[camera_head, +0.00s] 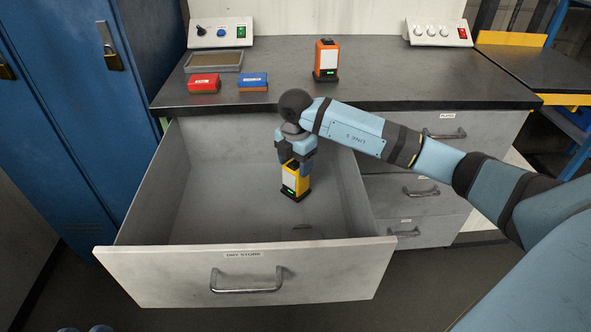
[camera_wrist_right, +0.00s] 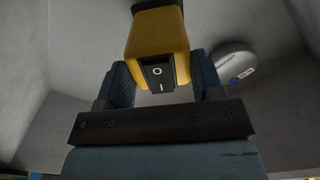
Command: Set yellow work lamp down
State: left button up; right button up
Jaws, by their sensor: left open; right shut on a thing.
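The yellow work lamp (camera_head: 296,180) is upright over the open drawer (camera_head: 240,210), with a dark base and a small green light. My right gripper (camera_head: 298,160) reaches in from above and is shut on the lamp's upper part. In the right wrist view the lamp (camera_wrist_right: 158,40) sits between the two blue fingers, its black switch facing the camera. Whether its base touches the drawer floor is unclear. At the bottom left edge only two small blue tips of my left gripper (camera_head: 85,329) show, apart from each other.
An orange lamp (camera_head: 326,60), a red box (camera_head: 204,83), a blue box (camera_head: 253,82) and a shallow tray (camera_head: 213,62) are on the dark worktop (camera_head: 400,85). The drawer's walls surround the lamp; its floor is free to the left. A blue locker (camera_head: 80,110) stands at left.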

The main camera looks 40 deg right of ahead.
jog(key=shift+f, duration=0.7)
pick_arm(q)
jog(key=shift+f, duration=0.4)
pick_arm(e)
jog(key=o, duration=1.4)
jog(key=shift+f, duration=0.1)
jog(key=shift+o, duration=0.2)
notch_tip(320, 180, up, 3)
jog(key=shift+r+p, duration=0.1)
jog(key=shift+p, duration=0.5)
pick_arm(q)
jog(key=f+p, duration=0.1)
jog(key=a+f+g+y, duration=0.1)
jog(key=f, duration=0.1)
jog(key=a+f+g+y+p, duration=0.1)
jog(key=shift+w+f+p, duration=0.15)
jog(key=shift+f+p, duration=0.05)
jog(key=shift+p, duration=0.1)
pick_arm(e)
notch_tip(320, 180, up, 9)
